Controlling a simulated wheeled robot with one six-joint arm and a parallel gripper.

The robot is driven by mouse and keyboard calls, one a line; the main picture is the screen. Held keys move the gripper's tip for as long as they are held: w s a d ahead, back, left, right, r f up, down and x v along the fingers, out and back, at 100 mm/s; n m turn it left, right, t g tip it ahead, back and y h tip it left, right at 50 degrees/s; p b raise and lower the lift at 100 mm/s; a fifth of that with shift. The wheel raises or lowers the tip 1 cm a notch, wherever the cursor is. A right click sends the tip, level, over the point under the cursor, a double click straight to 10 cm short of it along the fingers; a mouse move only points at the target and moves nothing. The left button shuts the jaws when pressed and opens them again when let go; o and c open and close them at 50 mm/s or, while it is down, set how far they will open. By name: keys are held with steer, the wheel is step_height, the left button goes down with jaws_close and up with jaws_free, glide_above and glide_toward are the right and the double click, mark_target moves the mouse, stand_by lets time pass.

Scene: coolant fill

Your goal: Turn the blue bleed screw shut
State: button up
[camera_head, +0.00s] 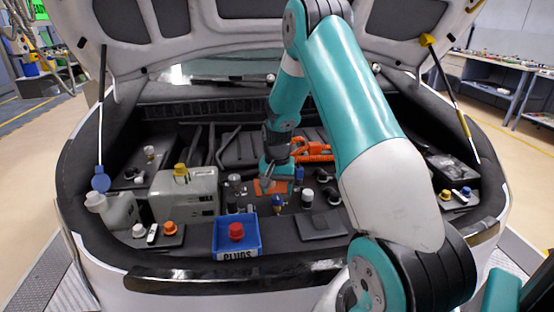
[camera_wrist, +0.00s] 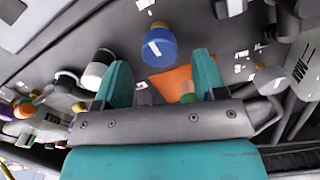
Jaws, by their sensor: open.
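The blue bleed screw (camera_wrist: 159,48) is a blue knob with a white line on its face and a brass-coloured part beside it. In the wrist view it sits just beyond my gripper's fingertips, roughly centred between them. My gripper (camera_wrist: 162,72) is open, with two teal fingers apart and nothing held between them. In the head view the small blue screw (camera_head: 278,200) shows just in front of my gripper (camera_head: 274,188), low over the engine bay. Whether a fingertip touches the screw cannot be told.
An orange part (camera_wrist: 178,82) lies behind the finger gap. A white-topped cap (camera_wrist: 97,70) stands near the left finger and a grey cap (camera_wrist: 270,79) at the right. In the head view a blue tray (camera_head: 252,248) with a red cap (camera_head: 236,231) stands left of the screw.

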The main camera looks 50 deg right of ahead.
mark_target(277, 196)
step_height(277, 196, up, 14)
steer(key=b, duration=0.1)
steer(key=shift+r, duration=0.25)
stand_by(0.4)
